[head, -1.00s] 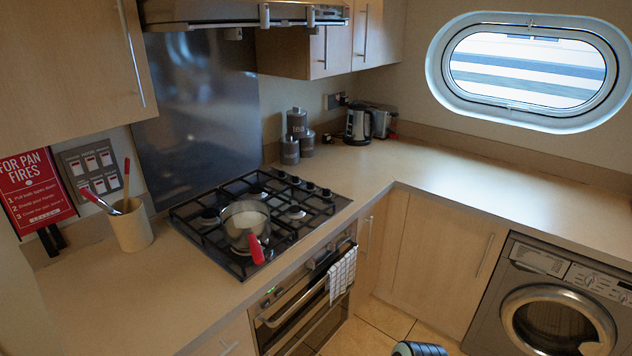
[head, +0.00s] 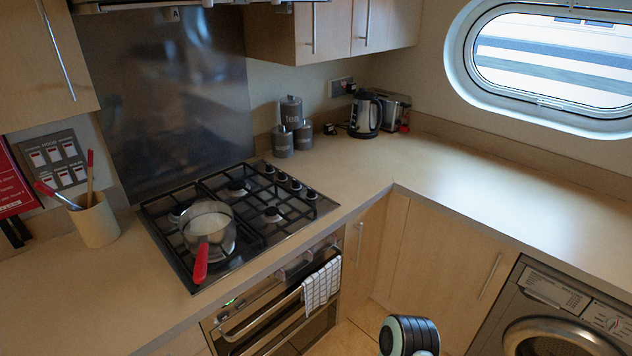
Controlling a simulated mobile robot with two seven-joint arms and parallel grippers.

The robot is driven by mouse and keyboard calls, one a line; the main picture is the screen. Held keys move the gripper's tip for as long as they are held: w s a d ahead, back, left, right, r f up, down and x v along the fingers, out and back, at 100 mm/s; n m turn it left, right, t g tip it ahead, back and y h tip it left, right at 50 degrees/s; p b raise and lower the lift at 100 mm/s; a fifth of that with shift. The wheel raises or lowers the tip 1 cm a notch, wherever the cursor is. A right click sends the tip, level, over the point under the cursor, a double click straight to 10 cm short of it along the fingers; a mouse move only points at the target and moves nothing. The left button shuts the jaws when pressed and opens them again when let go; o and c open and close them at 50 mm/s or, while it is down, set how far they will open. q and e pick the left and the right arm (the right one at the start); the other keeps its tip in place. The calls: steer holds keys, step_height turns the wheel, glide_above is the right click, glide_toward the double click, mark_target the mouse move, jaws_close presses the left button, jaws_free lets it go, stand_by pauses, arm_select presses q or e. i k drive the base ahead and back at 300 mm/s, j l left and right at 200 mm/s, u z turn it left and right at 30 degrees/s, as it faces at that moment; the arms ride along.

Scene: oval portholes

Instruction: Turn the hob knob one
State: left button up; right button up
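The gas hob (head: 290,222) is set in the worktop at the left of the head view. Several small dark hob knobs (head: 297,186) stand in a row along its right back edge. They are too small to tell how each is turned. A glass saucepan (head: 212,232) with a red handle rests on the left front part of the hob, its handle pointing towards the front edge. Neither of my grippers is in view. A dark ribbed part of my own arm shows at the bottom, right of the oven.
A utensil pot (head: 95,222) stands left of the hob. Grey canisters (head: 282,142) stand behind the knobs, and a kettle (head: 365,116) is in the corner. A checked towel (head: 321,284) hangs on the oven (head: 270,322) below. The worktop right of the hob is clear.

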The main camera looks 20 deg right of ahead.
mark_target(311, 194)
steer(key=i+l, duration=0.1)
steer(key=l, duration=0.65)
steer(key=i+l+u, duration=0.1)
steer(key=l, duration=0.65)
steer(key=i+l, duration=0.1)
steer(key=l, duration=0.65)
